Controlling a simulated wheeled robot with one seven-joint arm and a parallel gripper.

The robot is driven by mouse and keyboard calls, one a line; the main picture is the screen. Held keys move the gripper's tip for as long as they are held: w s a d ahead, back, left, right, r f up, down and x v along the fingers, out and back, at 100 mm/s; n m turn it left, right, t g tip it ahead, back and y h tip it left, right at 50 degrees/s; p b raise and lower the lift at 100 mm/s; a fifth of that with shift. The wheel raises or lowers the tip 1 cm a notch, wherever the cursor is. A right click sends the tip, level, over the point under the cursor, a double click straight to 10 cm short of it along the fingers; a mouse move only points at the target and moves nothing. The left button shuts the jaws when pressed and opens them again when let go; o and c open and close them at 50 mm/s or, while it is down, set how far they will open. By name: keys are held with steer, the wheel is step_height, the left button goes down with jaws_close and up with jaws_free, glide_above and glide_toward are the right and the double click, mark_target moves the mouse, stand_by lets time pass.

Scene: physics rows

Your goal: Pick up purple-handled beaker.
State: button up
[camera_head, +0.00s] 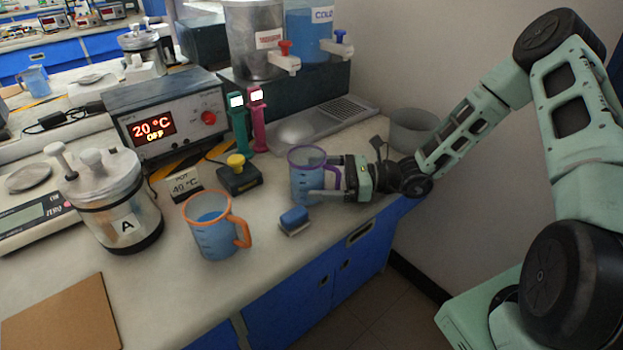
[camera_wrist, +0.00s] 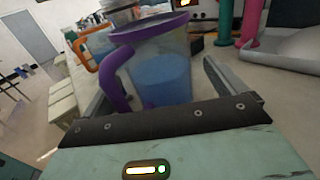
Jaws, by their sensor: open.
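The purple-handled beaker (camera_head: 304,179) stands upright on the bench, clear with a purple rim and blue liquid inside. In the wrist view it (camera_wrist: 162,75) fills the middle, with its purple handle on the left side. My gripper (camera_head: 325,180) reaches in from the right at the beaker. Its fingers are open, and one finger passes low in front of the beaker.
An orange-handled beaker (camera_head: 211,228) with blue liquid stands to the left. A blue block (camera_head: 293,220) lies in front, near the bench edge. A yellow-knobbed box (camera_head: 239,176), green and pink handheld devices and a grey bin (camera_head: 413,130) are nearby. Canister A (camera_head: 112,202) is farther left.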

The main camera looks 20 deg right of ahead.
steer(key=c, duration=1.3)
steer(key=shift+r, duration=0.1)
